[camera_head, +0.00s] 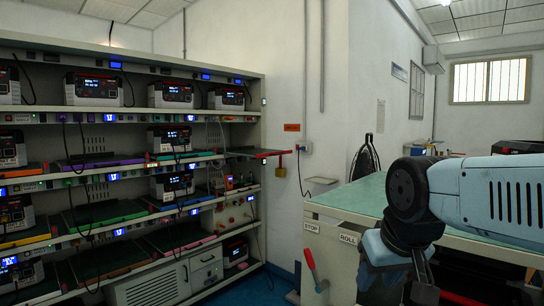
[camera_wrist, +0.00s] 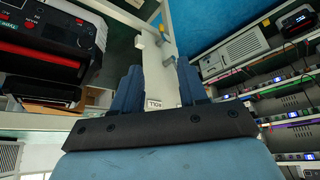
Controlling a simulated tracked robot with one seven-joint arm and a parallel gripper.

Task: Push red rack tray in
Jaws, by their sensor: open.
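The red rack tray (camera_head: 268,153) is on the middle shelf at the right end of the rack (camera_head: 240,80) in the head view. It sticks out past the shelf front, and its red front edge ends close to the wall. I cannot pick it out with certainty in the wrist view. My gripper is in the wrist view (camera_wrist: 160,88), its two blue fingers apart with nothing between them. It points down beside the green-topped bench, well to the right of the tray and apart from it.
The green-topped bench (camera_head: 360,195) with STOP and ROLL labels stands between my arm and the rack. A red-handled lever (camera_head: 311,262) is on its front. Other trays, such as a purple one (camera_head: 100,162), sit on the shelves with cables hanging before them. Blue floor (camera_head: 245,288) shows before the rack.

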